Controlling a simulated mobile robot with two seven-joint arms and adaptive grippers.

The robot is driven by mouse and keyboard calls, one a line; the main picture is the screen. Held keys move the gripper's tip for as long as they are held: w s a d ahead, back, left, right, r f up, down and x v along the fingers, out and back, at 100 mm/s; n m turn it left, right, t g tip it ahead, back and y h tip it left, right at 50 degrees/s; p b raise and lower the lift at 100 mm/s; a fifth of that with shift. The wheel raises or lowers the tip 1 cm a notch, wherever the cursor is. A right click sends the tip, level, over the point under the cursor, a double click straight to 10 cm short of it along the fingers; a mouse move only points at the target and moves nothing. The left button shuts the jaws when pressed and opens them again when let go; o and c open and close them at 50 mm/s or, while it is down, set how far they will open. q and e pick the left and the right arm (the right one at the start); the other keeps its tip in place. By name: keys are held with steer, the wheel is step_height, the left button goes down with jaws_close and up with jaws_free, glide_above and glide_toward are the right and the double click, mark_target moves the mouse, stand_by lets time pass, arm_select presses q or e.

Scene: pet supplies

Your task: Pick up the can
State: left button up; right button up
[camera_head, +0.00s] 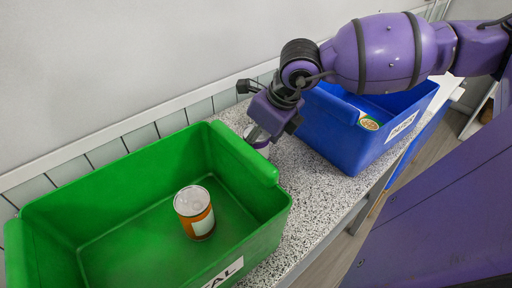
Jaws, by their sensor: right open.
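An orange can (196,212) with a pale label and a silver lid stands upright inside the green bin (266,232), towards its right side. My right gripper (256,140) is open and empty, just beyond the far right rim of the green bin, above the speckled counter. It is apart from the can, up and to the right of it. My left gripper is not in view.
A blue bin (345,150) stands on the speckled counter (318,203) right of the green bin, with an item (369,123) partly visible inside. A tiled wall runs behind.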

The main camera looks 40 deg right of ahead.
steer(key=c, duration=1.2)
steer(key=shift+o, duration=0.2)
steer(key=shift+r, duration=0.1)
